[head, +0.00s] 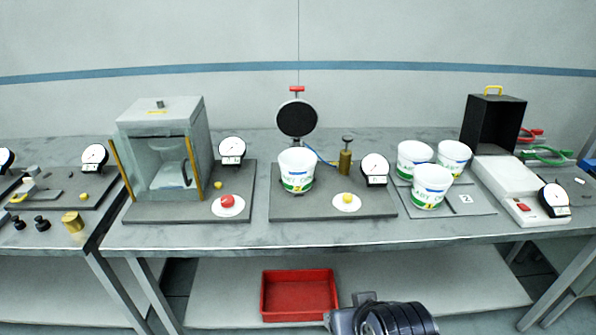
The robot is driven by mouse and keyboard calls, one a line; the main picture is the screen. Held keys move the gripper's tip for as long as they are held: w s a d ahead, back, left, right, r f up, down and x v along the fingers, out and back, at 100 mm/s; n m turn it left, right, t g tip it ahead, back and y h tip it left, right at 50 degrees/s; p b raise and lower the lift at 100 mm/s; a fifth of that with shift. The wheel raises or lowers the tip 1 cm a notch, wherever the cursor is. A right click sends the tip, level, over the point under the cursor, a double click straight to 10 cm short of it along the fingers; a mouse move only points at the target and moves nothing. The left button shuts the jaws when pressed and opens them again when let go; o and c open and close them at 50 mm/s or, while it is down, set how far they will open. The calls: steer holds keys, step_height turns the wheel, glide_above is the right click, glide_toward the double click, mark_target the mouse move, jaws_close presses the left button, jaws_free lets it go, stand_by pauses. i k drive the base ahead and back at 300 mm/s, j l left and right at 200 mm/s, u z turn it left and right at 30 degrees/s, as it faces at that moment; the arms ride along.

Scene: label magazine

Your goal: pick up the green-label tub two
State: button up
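Several white tubs with green printing stand upright on the bench. One tub (297,171) stands alone on the middle station's dark plate. Three more stand close together on a grey plate (484,203) beside a tile marked 2 (466,199): a front tub (431,187), a back left tub (415,161) and a back right tub (453,159). Their writing is too small to read, so I cannot tell which is tub two. Part of my arm shows at the bottom edge, below the bench top and apart from the tubs. My gripper's fingers are not in view.
A glass-sided cabinet (160,165) stands left. Dial gauges, a brass weight (345,161) and a round black disc on a stand (297,118) surround the middle tub. A black open box (492,127) and white device (512,187) stand right. A red bin (299,295) sits below.

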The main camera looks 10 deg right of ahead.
mark_target(297, 165)
steer(key=i+j+z, duration=0.4)
steer(key=j, duration=0.25)
steer(key=i+j+z, duration=0.4)
steer(key=j, duration=0.45)
